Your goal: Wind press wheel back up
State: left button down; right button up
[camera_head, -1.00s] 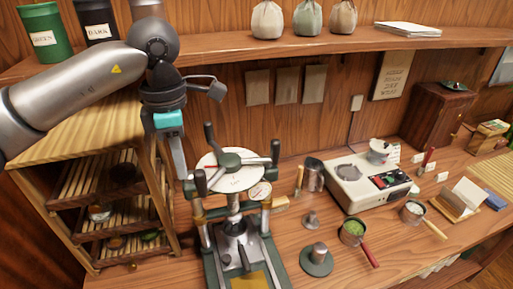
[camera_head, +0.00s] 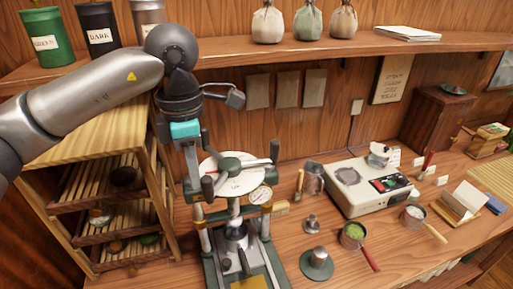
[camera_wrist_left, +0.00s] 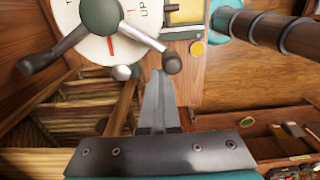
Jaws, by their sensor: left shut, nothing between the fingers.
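The press (camera_head: 215,262) stands on the bench with a wheel on top. The wheel has a dark green hub (camera_head: 229,166) and spokes ending in dark knobs, above a white disc (camera_head: 222,183) with lettering and a red pointer. In the left wrist view the hub (camera_wrist_left: 101,16) and two knobs show at upper left. My left gripper (camera_head: 196,186) points down at the wheel's left side. Its fingers (camera_wrist_left: 157,76) are shut and empty, close to a knob (camera_wrist_left: 171,64); whether they touch it I cannot tell. My right gripper is not in view.
A wooden rack (camera_head: 110,205) stands close on the left. A dial gauge (camera_head: 260,194) is on the press's right side. A white scale (camera_head: 368,185), a green-filled pan (camera_head: 353,233) and small weights lie to the right. A shelf (camera_head: 300,50) runs above.

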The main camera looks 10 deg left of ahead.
pick_arm(q)
jog(key=shift+s+d, duration=0.25)
jog(key=shift+d, duration=1)
jog(key=shift+w+d, duration=0.2)
jog(key=shift+d, duration=1.55)
jog(key=shift+w+d, duration=0.4)
jog(key=shift+d, duration=0.35)
jog(key=shift+w+d, duration=0.35)
jog(key=shift+d, duration=0.35)
jog(key=shift+d, duration=0.1)
jog(key=shift+w+d, duration=1.15)
jog(key=shift+w, duration=0.1)
